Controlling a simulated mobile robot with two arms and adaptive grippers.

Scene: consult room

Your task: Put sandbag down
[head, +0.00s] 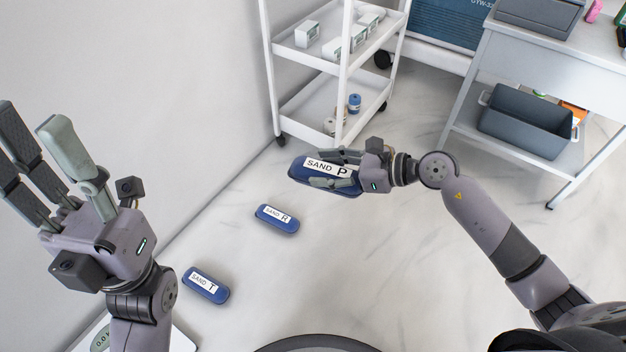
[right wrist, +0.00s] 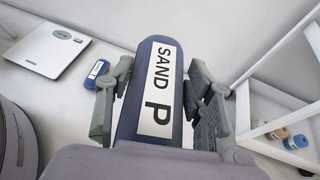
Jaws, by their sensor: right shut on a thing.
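My right gripper (head: 338,174) is shut on a blue sandbag labelled SAND P (head: 312,168). It appears held above the floor in front of the white cart. The sandbag also fills the middle of the right wrist view (right wrist: 155,90), between the fingers. A blue sandbag labelled SAND R (head: 278,219) lies on the floor below and left of it. Another labelled SAND T (head: 206,286) lies nearer me on the floor, close to the scale. My left gripper (head: 52,150) is raised at the left, its fingers spread open and empty.
A white wheeled cart (head: 342,62) with small boxes and bottles stands by the wall. A grey desk (head: 470,95) with a dark bin (head: 530,125) below is at right. A scale (right wrist: 45,48) lies on the floor. The floor (head: 340,260) in front of me is clear.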

